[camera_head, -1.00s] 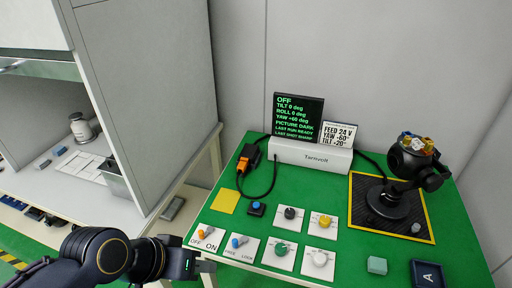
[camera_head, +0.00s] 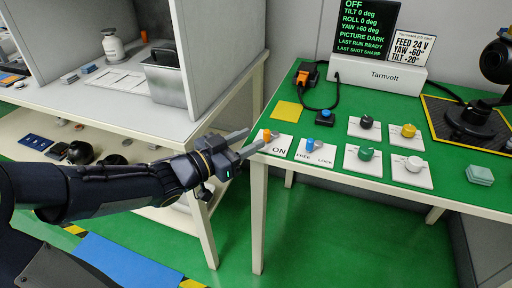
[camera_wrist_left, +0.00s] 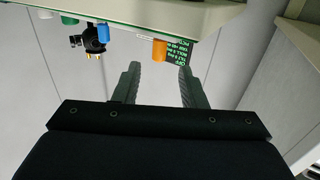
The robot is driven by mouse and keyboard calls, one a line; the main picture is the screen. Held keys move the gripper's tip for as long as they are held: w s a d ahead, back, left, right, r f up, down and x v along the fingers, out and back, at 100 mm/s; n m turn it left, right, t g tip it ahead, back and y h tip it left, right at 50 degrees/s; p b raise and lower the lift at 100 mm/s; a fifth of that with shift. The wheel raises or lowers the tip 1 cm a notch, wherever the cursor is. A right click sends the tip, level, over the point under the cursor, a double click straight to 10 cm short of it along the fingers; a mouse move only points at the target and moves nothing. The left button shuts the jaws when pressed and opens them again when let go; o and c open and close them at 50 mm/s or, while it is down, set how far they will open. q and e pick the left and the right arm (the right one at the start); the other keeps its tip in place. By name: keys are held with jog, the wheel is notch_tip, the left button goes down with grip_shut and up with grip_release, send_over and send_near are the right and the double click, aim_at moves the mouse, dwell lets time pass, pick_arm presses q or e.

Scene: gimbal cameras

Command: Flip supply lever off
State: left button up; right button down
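The orange-tipped lever (camera_head: 267,135) stands on a white plate (camera_head: 283,141) at the green table's front left corner. The plate's ON label shows; its left part is hidden behind my gripper. My left gripper (camera_head: 254,140) is open and empty, with its fingertips just left of the lever. In the left wrist view the orange lever (camera_wrist_left: 160,48) shows in line with the gap between the fingers, beyond the tips. I cannot tell whether they touch it, nor its exact tilt. The black display (camera_head: 367,28) reads OFF on its top line. My right gripper is not in view.
A blue lever (camera_head: 310,145) on a FREE/LOCK plate stands just right. Several knobs, a blue button (camera_head: 326,115) and a yellow square (camera_head: 287,110) lie behind and right. A white side table (camera_head: 115,105) stands left, with a metal bin (camera_head: 170,83).

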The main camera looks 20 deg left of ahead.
aim_at(264, 133)
pick_arm(q)
jog(key=b+x, duration=0.1)
jog(key=x, duration=0.6)
jog(key=shift+w+d+r+b, duration=0.15)
jog(key=shift+w+d+b, duration=0.1)
jog(key=shift+d+b, duration=0.1)
jog(key=shift+c, duration=0.5)
